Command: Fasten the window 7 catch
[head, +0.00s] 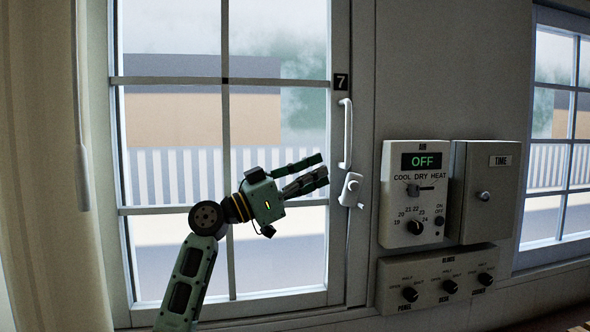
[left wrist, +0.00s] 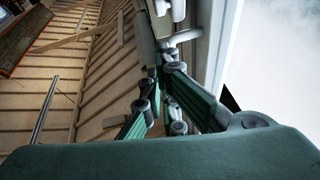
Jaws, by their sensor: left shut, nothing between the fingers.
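The window 7 catch (head: 350,190) is a small pale fitting on the right side of the window frame, below the white upright handle (head: 346,133). It sits slightly tilted, and I cannot tell whether it is engaged. A black plate marked 7 (head: 341,82) is above the handle. My left gripper (head: 322,169) is shut and empty, pointing right, just left of and slightly above the catch in the picture. In the left wrist view the fingers (left wrist: 163,75) come together close to pale fittings (left wrist: 184,36) by the window's edge. My right gripper is out of view.
Right of the catch, the wall carries an AIR control panel (head: 412,215) reading OFF, a TIME box (head: 482,190) and a BLINDS panel (head: 440,284) with several knobs. Another window (head: 530,140) is at the far right. A curtain (head: 40,180) hangs at the left.

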